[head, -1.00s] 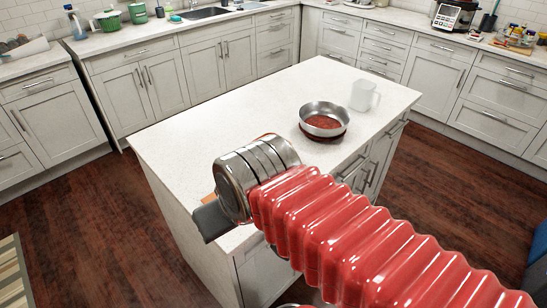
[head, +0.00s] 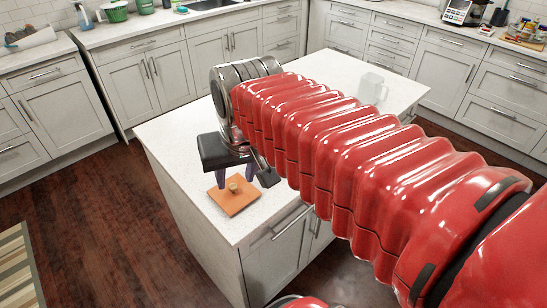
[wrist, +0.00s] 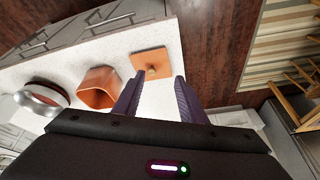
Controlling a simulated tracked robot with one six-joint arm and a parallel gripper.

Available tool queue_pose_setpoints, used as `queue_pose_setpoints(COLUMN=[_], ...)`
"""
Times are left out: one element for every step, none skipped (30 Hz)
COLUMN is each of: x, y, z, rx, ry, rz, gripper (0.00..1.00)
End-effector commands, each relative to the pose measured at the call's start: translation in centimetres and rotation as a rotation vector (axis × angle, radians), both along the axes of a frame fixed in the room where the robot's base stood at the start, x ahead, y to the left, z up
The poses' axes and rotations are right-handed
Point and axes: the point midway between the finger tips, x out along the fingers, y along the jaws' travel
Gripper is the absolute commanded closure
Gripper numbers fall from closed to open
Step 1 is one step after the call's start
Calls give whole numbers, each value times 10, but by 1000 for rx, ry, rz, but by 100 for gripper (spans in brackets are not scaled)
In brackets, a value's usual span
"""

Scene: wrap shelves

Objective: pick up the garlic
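The garlic (head: 235,187) is a small tan bulb on a square orange-brown board (head: 229,203) near the island's front left corner. In the wrist view the garlic (wrist: 151,70) shows on the board (wrist: 152,57), just beyond the gap between my fingertips. My gripper (head: 236,179) points down over the board, its two dark purple fingers apart and empty. The wrist view also shows my gripper (wrist: 158,77) open, with one finger on either side of the line to the garlic. How high the fingertips are above it is hard to tell.
In the wrist view an orange square container (wrist: 98,87) stands left of the board, and a steel pan (wrist: 42,97) lies farther left. My arm hides both in the head view. A clear mug (head: 373,88) stands toward the island's far right.

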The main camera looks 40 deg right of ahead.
Motion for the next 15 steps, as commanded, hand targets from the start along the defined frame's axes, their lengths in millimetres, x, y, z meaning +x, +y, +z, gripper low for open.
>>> queue_pose_setpoints(x=[10, 15, 22, 26, 32, 38, 43, 48, 55, 60, 64, 71, 76, 80, 87], y=[-7, -11, -17, -21, -25, -31, -35, -40, -46, -51, -56, -63, -68, -73, -80], z=[3, 5, 7, 8, 9, 11, 12, 13, 14, 14, 14, 14, 15, 14, 13], rx=[9, 15, 22, 27, 33, 40, 45, 51, 58, 63, 68, 76, 80, 86, 93], ry=[19, 28, 40, 50, 60, 72, 81, 90, 102, 111, 120, 132, 141, 151, 162], rz=[-37, -56, -86, -105, -126, -154, -176, -197, -225, -247, -267, -295, -316, -338, -365], gripper=[62, 62, 62, 62, 62, 62, 62, 62, 62, 62, 62, 62, 62, 62, 62])
